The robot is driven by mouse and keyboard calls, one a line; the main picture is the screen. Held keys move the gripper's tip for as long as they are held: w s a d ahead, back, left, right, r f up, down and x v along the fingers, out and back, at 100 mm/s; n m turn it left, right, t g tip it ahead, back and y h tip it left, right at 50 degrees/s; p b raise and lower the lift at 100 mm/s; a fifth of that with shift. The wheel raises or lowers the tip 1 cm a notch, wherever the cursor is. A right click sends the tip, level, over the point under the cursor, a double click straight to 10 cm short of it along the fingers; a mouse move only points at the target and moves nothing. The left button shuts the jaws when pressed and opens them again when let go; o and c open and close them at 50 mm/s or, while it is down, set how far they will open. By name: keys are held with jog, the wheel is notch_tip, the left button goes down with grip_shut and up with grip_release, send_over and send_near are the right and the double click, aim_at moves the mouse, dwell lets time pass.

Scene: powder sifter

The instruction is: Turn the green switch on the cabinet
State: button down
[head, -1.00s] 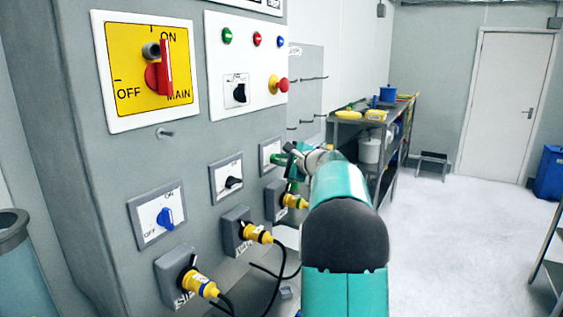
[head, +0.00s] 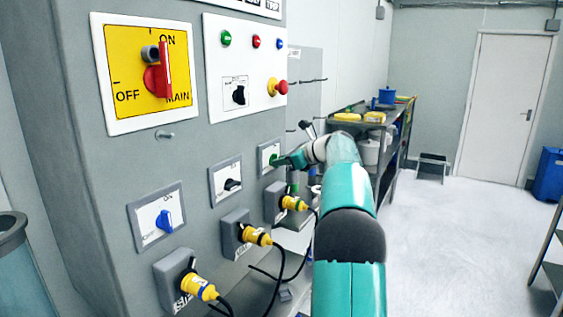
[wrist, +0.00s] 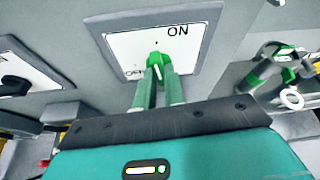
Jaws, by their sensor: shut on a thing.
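The green switch (wrist: 157,60) sits on a white ON/OFF plate (wrist: 124,46) with a grey frame on the cabinet. In the wrist view, both green fingers of my gripper (wrist: 158,82) reach up to the switch knob and are shut on it. The knob tip stands near the middle of the plate, between the ON and OFF marks. In the head view, my gripper (head: 281,162) is at the green switch (head: 273,157), on the cabinet's right side, and partly hides it.
The grey cabinet (head: 80,160) also carries a red main switch (head: 157,80), a blue switch (head: 164,222), a black switch (head: 232,185) and yellow plugs (head: 199,286) with hanging cables below. A shelf (head: 392,150) stands behind my arm.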

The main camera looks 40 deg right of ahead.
jog(key=shift+w+r+m+y, duration=0.1)
jog(key=shift+m+y, duration=0.2)
jog(key=shift+m, duration=0.1)
dwell(0.4)
jog(key=c, duration=1.5)
grip_release()
jog(key=shift+a, duration=0.1)
jog(key=v, duration=1.3)
jog(key=shift+s+d+r, duration=0.2)
jog(key=shift+s+d, duration=0.05)
jog(key=shift+d, duration=0.1)
